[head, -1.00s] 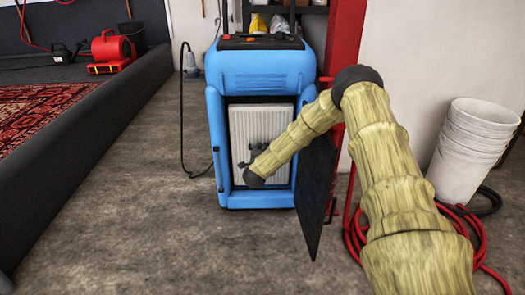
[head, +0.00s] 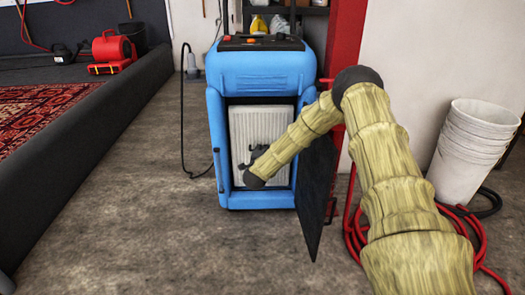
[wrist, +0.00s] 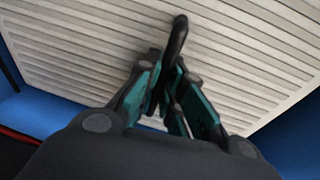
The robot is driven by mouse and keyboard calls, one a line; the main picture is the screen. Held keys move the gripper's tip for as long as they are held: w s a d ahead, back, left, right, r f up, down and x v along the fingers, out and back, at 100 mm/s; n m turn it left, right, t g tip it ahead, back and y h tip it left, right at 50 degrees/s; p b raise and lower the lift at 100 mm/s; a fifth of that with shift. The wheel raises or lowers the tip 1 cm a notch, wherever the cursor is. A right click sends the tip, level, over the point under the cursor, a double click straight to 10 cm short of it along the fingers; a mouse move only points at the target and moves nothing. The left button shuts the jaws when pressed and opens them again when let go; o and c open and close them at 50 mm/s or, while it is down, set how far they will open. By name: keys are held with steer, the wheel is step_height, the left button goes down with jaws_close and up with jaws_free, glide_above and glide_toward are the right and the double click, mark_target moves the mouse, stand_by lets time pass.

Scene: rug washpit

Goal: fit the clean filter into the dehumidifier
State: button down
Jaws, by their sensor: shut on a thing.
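The blue dehumidifier (head: 262,75) stands upright on the floor with its dark door (head: 314,195) swung open to the right. The clean filter, a pale ribbed panel (head: 275,125), sits upright within the front opening, with a dark gap above its top edge. In the wrist view the filter (wrist: 230,35) fills most of the picture and has a dark handle (wrist: 177,40). My gripper (wrist: 168,85) is shut on that handle. In the head view my gripper (head: 252,160) is small and dark against the filter. I cannot tell how deep the filter sits.
A red post (head: 345,50) stands close behind the dehumidifier at the right. White stacked buckets (head: 474,150) and a coiled red hose (head: 470,235) are at the right. A low dark kerb (head: 95,135) borders a patterned rug at the left. The floor between is clear.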

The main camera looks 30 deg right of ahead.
steer(key=shift+f+b, duration=0.3)
steer(key=shift+f, duration=0.3)
stand_by(0.3)
steer(key=c, duration=1.5)
jaws_free()
steer(key=v, duration=1.2)
steer(key=shift+r, duration=0.1)
